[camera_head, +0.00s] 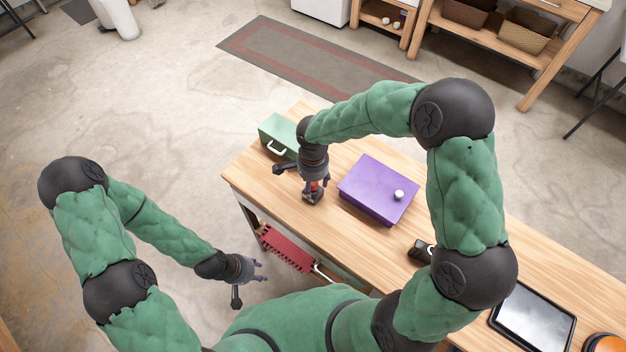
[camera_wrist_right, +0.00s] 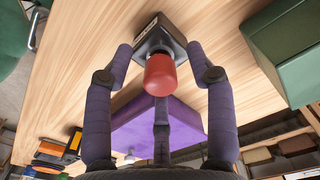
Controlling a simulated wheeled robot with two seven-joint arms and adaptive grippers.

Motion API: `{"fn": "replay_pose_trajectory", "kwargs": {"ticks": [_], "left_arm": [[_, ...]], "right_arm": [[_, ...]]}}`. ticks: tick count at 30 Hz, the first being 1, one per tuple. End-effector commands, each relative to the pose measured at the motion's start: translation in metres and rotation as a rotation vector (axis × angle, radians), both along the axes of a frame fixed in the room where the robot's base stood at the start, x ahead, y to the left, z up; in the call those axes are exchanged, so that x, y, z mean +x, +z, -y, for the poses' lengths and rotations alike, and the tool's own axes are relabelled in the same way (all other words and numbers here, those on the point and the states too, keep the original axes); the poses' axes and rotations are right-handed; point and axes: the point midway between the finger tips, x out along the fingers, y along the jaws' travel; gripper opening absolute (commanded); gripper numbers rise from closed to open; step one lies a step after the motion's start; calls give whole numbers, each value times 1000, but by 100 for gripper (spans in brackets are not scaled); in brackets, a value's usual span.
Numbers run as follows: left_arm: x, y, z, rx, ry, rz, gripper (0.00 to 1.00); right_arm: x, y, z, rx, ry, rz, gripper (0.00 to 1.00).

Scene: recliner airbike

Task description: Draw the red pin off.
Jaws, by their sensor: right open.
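The red pin (camera_wrist_right: 160,76) stands on a small dark square base (camera_wrist_right: 152,38) on the wooden table, most clearly in the right wrist view. In the head view the pin (camera_head: 314,186) is partly hidden by my gripper. My right gripper (camera_head: 313,188) points down over it. In the right wrist view its fingers (camera_wrist_right: 160,58) are spread around the pin, with visible gaps at the left and right. My left gripper (camera_head: 255,274) is empty, with its fingers apart, off the table's near left side.
A purple box (camera_head: 378,190) with a round knob is right of the pin. A green box (camera_head: 279,134) with a handle is behind left. A black item (camera_head: 420,250), a tablet (camera_head: 533,322) and an orange-black object (camera_head: 603,343) lie farther right. A red rack (camera_head: 286,248) is below the near edge.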

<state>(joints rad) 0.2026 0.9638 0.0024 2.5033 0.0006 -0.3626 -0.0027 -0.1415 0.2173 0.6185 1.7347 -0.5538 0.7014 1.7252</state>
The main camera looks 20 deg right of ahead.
Motion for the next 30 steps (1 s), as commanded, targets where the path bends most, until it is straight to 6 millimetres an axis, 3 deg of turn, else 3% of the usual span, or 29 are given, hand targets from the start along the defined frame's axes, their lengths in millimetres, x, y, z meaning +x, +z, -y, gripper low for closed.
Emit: {"fn": "replay_pose_trajectory", "kwargs": {"ticks": [5, 11, 30], "left_arm": [[0, 0, 0, 0, 0, 0, 40], [0, 0, 0, 0, 0, 0, 40], [0, 2, 0, 0, 0, 0, 40]], "right_arm": [[0, 0, 0, 0, 0, 0, 56], [0, 0, 0, 0, 0, 1, 0], [0, 6, 0, 1, 0, 2, 0]]}}
